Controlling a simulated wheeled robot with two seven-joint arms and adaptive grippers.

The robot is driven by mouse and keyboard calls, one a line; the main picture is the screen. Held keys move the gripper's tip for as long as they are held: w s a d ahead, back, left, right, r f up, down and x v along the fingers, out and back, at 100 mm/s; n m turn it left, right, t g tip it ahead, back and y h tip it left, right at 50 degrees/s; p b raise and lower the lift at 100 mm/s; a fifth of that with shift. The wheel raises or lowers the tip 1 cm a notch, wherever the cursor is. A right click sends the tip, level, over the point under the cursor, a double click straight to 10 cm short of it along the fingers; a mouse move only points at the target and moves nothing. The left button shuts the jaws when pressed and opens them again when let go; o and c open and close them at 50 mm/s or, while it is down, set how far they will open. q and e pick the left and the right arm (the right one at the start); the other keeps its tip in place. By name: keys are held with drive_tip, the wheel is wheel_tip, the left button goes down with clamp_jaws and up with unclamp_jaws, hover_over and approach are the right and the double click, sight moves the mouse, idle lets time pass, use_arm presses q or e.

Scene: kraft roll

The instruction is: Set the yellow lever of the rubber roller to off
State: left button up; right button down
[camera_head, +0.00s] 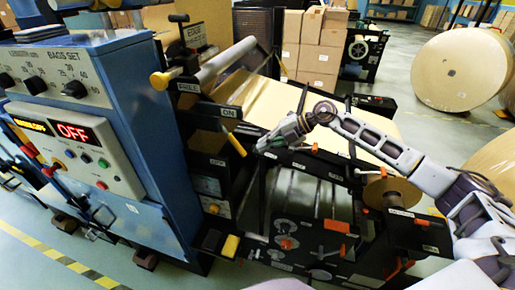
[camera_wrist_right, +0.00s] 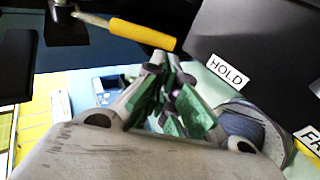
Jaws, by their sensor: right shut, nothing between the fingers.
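A yellow lever (camera_head: 237,145) hangs tilted below a black plate labelled ON, beside the blue machine cabinet. It also shows in the right wrist view as a yellow handle (camera_wrist_right: 143,33) on a thin metal rod, above the fingers. My right gripper (camera_head: 264,145) is just right of the lever in the head view. Its green-padded fingers (camera_wrist_right: 176,112) are shut and empty, with a visible gap to the handle. Another yellow-knobbed lever (camera_head: 160,80) sits up left by a FREE label. I cannot read which label names the rubber roller. My left gripper is out of view.
A plate labelled HOLD (camera_wrist_right: 228,70) lies right of the fingers in the wrist view. The blue cabinet (camera_head: 150,130) with a lit panel blocks the left. The brown kraft web (camera_head: 290,100) runs behind my gripper. Black frame parts with orange handles lie below.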

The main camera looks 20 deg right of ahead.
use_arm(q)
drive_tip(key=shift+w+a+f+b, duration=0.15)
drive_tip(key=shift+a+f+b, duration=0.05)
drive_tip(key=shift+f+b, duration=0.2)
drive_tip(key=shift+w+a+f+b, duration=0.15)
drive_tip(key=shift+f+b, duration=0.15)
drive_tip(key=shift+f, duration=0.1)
use_arm(e)
drive_tip(key=v, duration=0.7)
drive_tip(key=shift+d+r, duration=0.2)
drive_tip(key=shift+d, duration=0.05)
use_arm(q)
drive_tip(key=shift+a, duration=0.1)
use_arm(e)
drive_tip(key=shift+w, duration=0.1)
